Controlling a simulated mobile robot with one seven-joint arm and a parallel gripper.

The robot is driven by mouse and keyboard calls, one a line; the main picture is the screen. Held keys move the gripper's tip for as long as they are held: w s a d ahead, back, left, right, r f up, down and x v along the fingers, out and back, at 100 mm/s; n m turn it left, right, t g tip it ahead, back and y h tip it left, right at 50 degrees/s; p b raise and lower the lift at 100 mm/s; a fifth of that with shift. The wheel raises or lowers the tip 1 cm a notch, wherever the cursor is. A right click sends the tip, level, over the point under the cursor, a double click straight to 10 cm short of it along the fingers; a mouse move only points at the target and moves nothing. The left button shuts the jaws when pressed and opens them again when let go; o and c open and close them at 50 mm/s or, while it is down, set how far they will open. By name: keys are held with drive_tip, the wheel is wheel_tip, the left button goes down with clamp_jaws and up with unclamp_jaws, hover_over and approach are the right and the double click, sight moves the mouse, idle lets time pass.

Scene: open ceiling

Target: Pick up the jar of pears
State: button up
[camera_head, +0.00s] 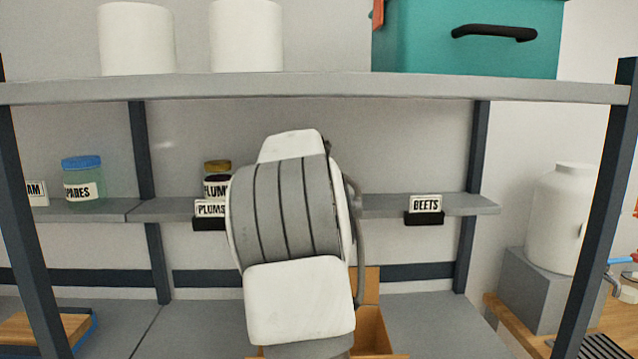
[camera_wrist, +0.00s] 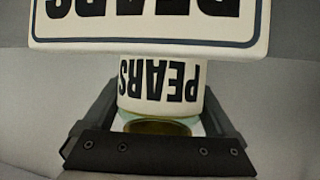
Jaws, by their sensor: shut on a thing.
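The jar of pears (camera_wrist: 158,88) shows in the wrist view, its white PEARS label upside down and part of its glass and rounded end visible below. My gripper (camera_wrist: 158,104) has its dark fingers on either side of the jar and is shut on it. A larger white PEARS sign (camera_wrist: 150,27) with a dark border fills the top of that view, nearer the camera, and covers part of the jar. In the head view my arm hides the gripper and the jar.
A narrow shelf (camera_head: 465,205) carries a plums jar (camera_head: 217,168), a blue-lidded jar (camera_head: 83,185) and a BEETS sign (camera_head: 426,204). A board (camera_head: 300,88) runs above it, holding white canisters (camera_head: 137,40) and a teal box (camera_head: 420,45). A dark post (camera_head: 600,215) stands right.

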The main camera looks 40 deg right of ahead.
clamp_jaws()
drive_tip(key=shift+r, duration=0.15)
drive_tip(key=shift+r, duration=0.1)
